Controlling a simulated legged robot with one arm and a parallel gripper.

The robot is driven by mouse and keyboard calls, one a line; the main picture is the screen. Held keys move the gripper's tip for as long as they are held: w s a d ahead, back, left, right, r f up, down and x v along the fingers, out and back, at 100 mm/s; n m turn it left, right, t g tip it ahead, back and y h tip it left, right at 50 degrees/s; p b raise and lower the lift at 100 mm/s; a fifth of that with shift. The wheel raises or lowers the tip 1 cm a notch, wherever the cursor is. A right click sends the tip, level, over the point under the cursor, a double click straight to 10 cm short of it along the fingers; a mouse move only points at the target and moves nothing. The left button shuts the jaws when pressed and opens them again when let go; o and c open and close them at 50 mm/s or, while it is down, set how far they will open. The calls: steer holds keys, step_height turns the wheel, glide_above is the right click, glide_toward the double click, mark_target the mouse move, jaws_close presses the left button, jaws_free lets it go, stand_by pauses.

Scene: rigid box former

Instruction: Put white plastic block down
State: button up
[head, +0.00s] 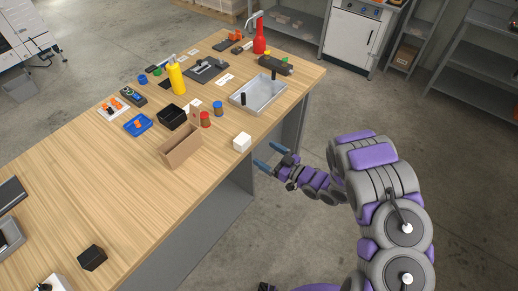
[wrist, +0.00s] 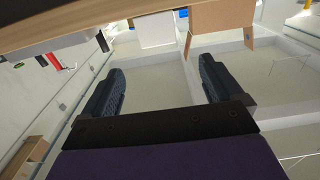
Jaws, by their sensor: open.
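The white plastic block (head: 242,142) sits upright on the wooden table (head: 75,175), close to its right-hand edge. It also shows in the wrist view (wrist: 156,30), at the top centre beyond the fingers. My gripper (head: 268,157) is just off the table edge, to the right of the block and apart from it. Its two blue fingers are spread with nothing between them. In the wrist view my gripper (wrist: 158,85) is also open and empty.
An open cardboard box (head: 181,147) stands left of the block, and a grey metal tray (head: 258,95) lies behind it. Red and blue small jars (head: 205,119), a black bin (head: 172,117) and a yellow bottle (head: 177,78) stand farther back. The table's near-left surface is mostly clear.

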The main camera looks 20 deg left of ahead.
steer(key=shift+s+d, duration=0.15)
steer(key=shift+d, duration=0.2)
